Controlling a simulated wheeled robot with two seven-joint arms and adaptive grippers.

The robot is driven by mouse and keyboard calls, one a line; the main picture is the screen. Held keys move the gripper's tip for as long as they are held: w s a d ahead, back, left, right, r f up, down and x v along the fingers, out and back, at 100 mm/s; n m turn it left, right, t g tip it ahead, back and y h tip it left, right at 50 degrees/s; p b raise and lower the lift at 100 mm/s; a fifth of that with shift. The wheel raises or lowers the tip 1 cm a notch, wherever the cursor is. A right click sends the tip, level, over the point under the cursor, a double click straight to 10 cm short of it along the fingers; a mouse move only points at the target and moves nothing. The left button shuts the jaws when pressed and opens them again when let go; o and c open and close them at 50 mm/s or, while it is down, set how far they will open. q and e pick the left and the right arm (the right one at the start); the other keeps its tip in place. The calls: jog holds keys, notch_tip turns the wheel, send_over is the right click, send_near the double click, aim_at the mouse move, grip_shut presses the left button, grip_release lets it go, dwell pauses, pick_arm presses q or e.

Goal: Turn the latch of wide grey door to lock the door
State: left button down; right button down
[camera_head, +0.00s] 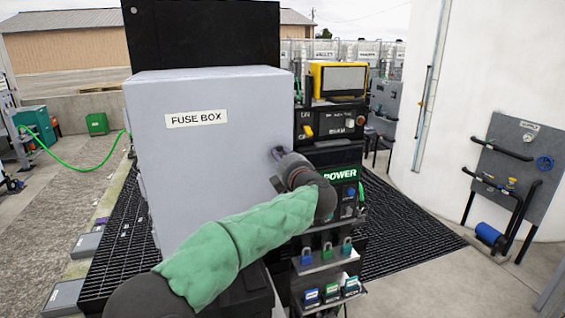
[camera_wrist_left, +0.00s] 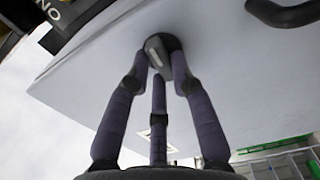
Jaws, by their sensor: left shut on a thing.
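The wide grey door (camera_head: 190,180) is the front of a box labelled "FUSE BOX" and looks closed. My left gripper (camera_head: 279,157) is at the right edge of the door, its fingers at the latch. In the left wrist view the dark grey latch (camera_wrist_left: 162,48) is a rounded knob on the door's face (camera_wrist_left: 240,95). The fingers of my left gripper (camera_wrist_left: 160,65) are closed around the latch. In the head view the gripper and wrist mostly hide the latch. My right gripper is not in view.
A black panel with a "POWER" label (camera_head: 340,174) stands right of the box. Padlocks (camera_head: 326,251) hang on a rack below it. A yellow device (camera_head: 337,78) sits above. A pipe panel (camera_head: 515,165) stands at the far right. The grated floor (camera_head: 405,230) there is clear.

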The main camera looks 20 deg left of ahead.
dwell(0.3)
pick_arm(q)
jog(key=shift+f, duration=0.1)
jog(key=c, duration=1.1)
grip_release()
jog(key=shift+o, duration=0.2)
jog(key=shift+s, duration=0.1)
jog(key=v, duration=1.2)
